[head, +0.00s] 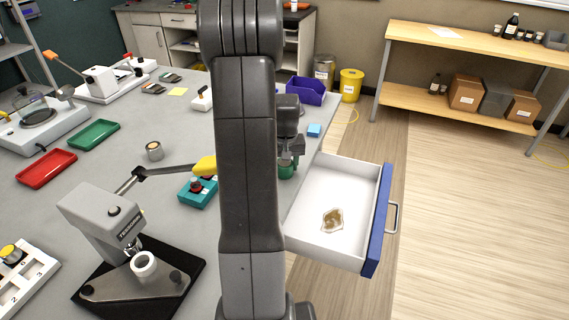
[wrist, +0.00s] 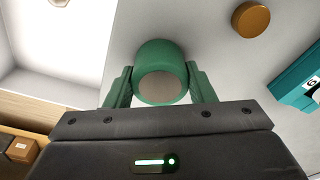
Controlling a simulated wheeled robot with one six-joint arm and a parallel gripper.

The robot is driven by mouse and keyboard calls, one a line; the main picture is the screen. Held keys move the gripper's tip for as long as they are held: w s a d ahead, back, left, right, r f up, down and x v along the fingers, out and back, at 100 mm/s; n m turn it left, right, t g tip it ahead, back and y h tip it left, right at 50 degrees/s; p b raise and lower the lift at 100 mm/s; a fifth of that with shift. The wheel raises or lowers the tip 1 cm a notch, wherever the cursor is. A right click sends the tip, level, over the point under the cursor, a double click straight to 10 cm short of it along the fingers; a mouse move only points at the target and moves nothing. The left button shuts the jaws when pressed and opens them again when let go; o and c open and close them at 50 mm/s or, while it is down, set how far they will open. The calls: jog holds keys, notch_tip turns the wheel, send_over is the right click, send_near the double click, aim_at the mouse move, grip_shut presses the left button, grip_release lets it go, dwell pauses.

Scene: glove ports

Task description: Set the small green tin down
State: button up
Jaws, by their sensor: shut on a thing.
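The small green tin (head: 287,171) shows in the head view just right of my arm, near the table's right edge by the open drawer. In the wrist view the green tin (wrist: 161,55) is upright between the two green-padded fingers, with its pale round end towards the camera. My gripper (wrist: 160,88) is shut on its sides. In the head view my gripper (head: 289,150) is partly hidden behind my arm. I cannot tell whether the tin touches the grey tabletop (head: 165,100) or hangs just above it.
The open white drawer (head: 335,180) with a blue front (head: 378,222) holds a small bag of brown stuff (head: 332,220). A teal box (head: 198,192) and a yellow lever knob (head: 205,166) are left of my arm. A blue block (head: 314,130) and purple bin (head: 306,91) stand behind.

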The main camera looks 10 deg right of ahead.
jog(key=shift+f, duration=0.1)
jog(key=o, duration=1)
jog(key=r, duration=0.4)
jog(key=s+r, duration=0.1)
jog(key=r, duration=0.7)
jog(key=shift+s+r+b, duration=0.1)
jog(key=shift+s+b, duration=0.1)
jog(key=shift+b, duration=0.2)
